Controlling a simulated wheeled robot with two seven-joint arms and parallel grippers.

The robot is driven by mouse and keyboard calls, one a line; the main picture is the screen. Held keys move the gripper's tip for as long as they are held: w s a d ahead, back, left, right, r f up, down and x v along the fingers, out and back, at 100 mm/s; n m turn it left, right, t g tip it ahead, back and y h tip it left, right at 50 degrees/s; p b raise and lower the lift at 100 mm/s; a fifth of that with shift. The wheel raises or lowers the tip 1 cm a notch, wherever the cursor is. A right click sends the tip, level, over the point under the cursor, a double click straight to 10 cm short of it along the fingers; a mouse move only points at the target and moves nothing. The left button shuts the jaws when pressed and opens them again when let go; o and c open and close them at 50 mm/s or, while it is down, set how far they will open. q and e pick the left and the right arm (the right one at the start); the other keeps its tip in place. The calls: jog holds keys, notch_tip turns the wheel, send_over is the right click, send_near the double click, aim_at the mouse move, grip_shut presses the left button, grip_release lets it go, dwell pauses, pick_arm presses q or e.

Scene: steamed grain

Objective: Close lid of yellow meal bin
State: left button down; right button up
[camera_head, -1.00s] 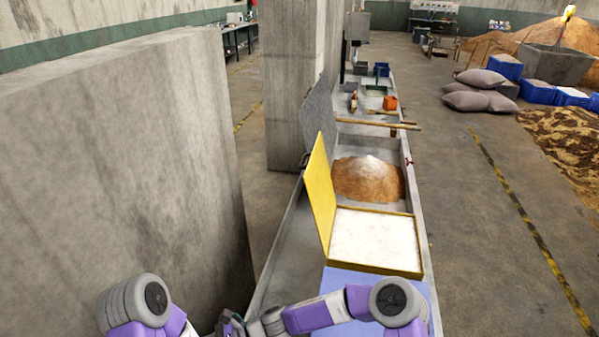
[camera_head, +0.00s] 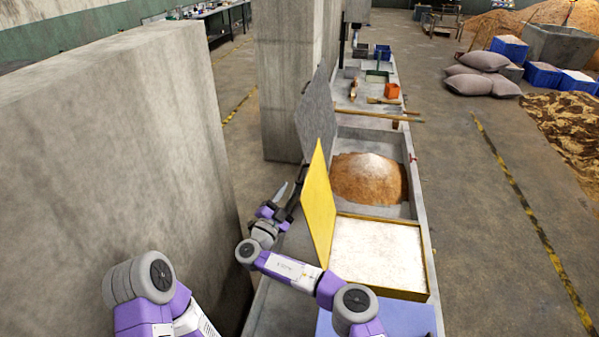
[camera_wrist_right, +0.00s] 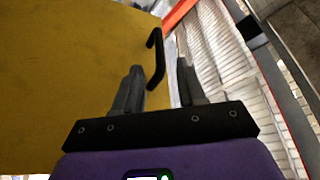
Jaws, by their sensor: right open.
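The yellow meal bin (camera_head: 428,268) holds white meal, and its yellow lid (camera_head: 319,208) stands upright on the bin's left side. My right gripper (camera_head: 284,194) is to the left of the lid, on its outer side. In the right wrist view the lid (camera_wrist_right: 60,75) fills the left part, with a black handle (camera_wrist_right: 157,60) just beyond my fingertips. My right gripper (camera_wrist_right: 160,80) is open there, with the handle's near end close to the gap between its fingers; I cannot tell whether they touch. My left arm is at the lower left, its gripper out of view.
A bin with brown grain (camera_head: 368,178) and a raised grey lid (camera_head: 317,120) stands behind the yellow one. A blue-violet surface (camera_head: 400,318) lies in front. A concrete wall (camera_head: 110,160) and a pillar (camera_head: 285,80) stand at the left.

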aim_at(299, 175)
jog(key=x, duration=0.5)
jog(key=shift+d+p, duration=0.15)
jog(key=shift+p, duration=0.2)
jog(key=shift+x, duration=1.1)
grip_shut()
